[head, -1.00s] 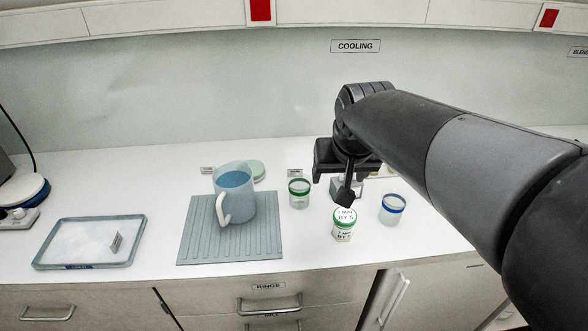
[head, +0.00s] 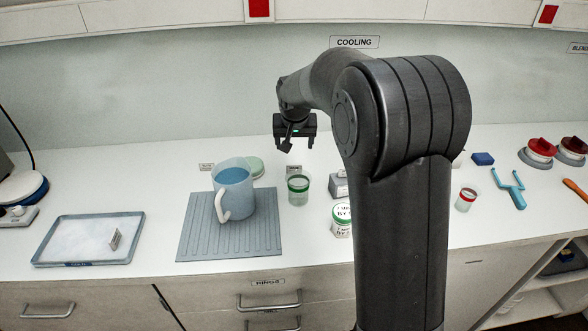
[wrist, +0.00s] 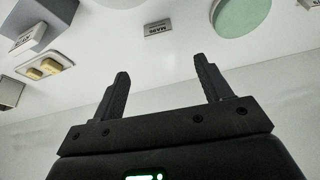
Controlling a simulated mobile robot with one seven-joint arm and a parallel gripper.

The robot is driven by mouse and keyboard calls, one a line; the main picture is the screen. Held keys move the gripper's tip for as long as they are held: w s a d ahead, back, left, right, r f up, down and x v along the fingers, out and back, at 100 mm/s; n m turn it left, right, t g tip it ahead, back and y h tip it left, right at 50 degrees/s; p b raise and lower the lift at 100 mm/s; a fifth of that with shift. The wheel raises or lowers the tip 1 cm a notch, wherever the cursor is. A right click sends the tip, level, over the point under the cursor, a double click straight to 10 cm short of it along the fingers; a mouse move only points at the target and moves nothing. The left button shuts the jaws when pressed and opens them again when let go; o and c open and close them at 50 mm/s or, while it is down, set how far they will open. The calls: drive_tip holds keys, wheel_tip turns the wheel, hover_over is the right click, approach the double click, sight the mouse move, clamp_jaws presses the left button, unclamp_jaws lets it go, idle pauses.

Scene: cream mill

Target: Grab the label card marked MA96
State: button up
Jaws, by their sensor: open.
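A small label card (wrist: 158,29) stands on the counter in the wrist view, above and between my fingertips. Its small print looks like MA96. In the head view a small card (head: 294,170) behind the green-rimmed jar appears to be the same one; its print is too small to read there. My gripper (head: 295,140) is open and empty above and behind this card. In the wrist view my gripper (wrist: 160,78) shows its two fingers spread, with nothing between them and a gap to the card.
A green-rimmed jar (head: 298,190) stands just in front of the card. A mug (head: 233,190) on a ribbed mat (head: 200,245) and a pale green disc (wrist: 243,14) are nearby. Another card (head: 206,167) stands left. A grey block (wrist: 45,22) is close by. The wall is behind.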

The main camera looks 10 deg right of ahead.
hover_over(294, 165)
drive_tip(key=s, duration=0.2)
wheel_tip(294, 165, down, 5)
drive_tip(key=shift+w+f, duration=0.1)
drive_tip(key=shift+w, duration=0.05)
drive_tip(key=x, duration=0.5)
drive_tip(key=shift+s+a+f, duration=0.1)
drive_tip(key=shift+s+f, duration=0.05)
drive_tip(key=shift+s, duration=0.2)
drive_tip(key=c, duration=1.1)
